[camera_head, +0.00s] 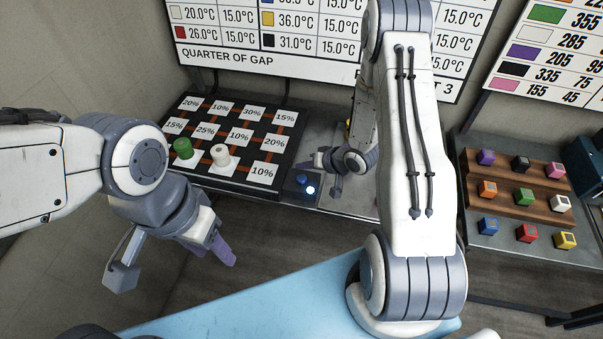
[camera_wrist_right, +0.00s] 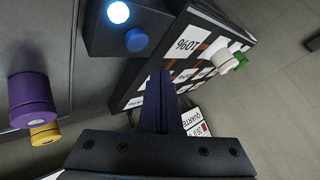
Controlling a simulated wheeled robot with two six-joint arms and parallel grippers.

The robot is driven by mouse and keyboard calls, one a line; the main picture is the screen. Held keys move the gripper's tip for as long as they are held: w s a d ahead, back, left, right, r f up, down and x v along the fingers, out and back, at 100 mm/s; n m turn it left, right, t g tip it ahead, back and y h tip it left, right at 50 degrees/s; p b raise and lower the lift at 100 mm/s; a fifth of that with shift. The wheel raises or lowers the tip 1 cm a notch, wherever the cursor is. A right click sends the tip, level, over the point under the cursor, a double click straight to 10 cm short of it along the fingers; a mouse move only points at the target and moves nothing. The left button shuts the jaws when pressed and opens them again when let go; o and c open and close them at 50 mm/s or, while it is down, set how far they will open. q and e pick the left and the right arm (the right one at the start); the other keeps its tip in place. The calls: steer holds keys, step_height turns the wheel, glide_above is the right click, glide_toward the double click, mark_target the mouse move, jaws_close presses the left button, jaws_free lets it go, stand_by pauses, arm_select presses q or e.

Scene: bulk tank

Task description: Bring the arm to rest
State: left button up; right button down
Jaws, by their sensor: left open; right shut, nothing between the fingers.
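My left gripper (camera_head: 175,262) hangs open and empty at the lower left of the head view, in front of the black board. My right arm reaches across the middle of the head view. Its gripper (camera_head: 337,188) is beside a small dark box with a blue button (camera_head: 302,179) and a lit lamp (camera_head: 311,190). In the right wrist view the right gripper's fingers (camera_wrist_right: 160,100) are closed together with nothing between them. The blue button (camera_wrist_right: 136,40) shows there apart from the fingers.
A black board (camera_head: 227,184) of percent cards carries a green piece (camera_head: 183,149) and a white piece (camera_head: 220,155). The right wrist view shows purple (camera_wrist_right: 32,98) and yellow (camera_wrist_right: 45,133) cylinders. A wooden rack (camera_head: 508,205) of coloured cubes stands right. Charts hang behind.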

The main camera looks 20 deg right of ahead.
step_height(320, 180, up, 2)
steer(key=shift+r+p, duration=0.2)
steer(key=shift+p, duration=0.55)
arm_select(q)
step_height(320, 180, up, 2)
steer(key=shift+r, duration=0.1)
arm_select(e)
steer(key=shift+f, duration=0.1)
steer(key=shift+w+a+r, duration=0.15)
steer(key=shift+r, duration=0.05)
steer(key=s+a+r+n+g+h+b, duration=0.3)
steer(key=s+a+r+n+h, duration=0.15)
steer(key=a+r, duration=0.5)
arm_select(q)
step_height(320, 180, down, 5)
steer(key=shift+r+b, duration=0.1)
steer(key=shift+b, duration=0.85)
arm_select(e)
steer(key=s+a+r+n+g, duration=0.2)
steer(key=s+a+r, duration=0.1)
steer(key=s, duration=0.9)
steer(key=s+a+r+n+g, duration=0.2)
steer(key=s+r, duration=0.4)
steer(key=s, duration=0.6)
steer(key=shift+a+n+g+y, duration=0.4)
steer(key=shift+a+n, duration=0.25)
steer(key=shift+n, duration=0.1)
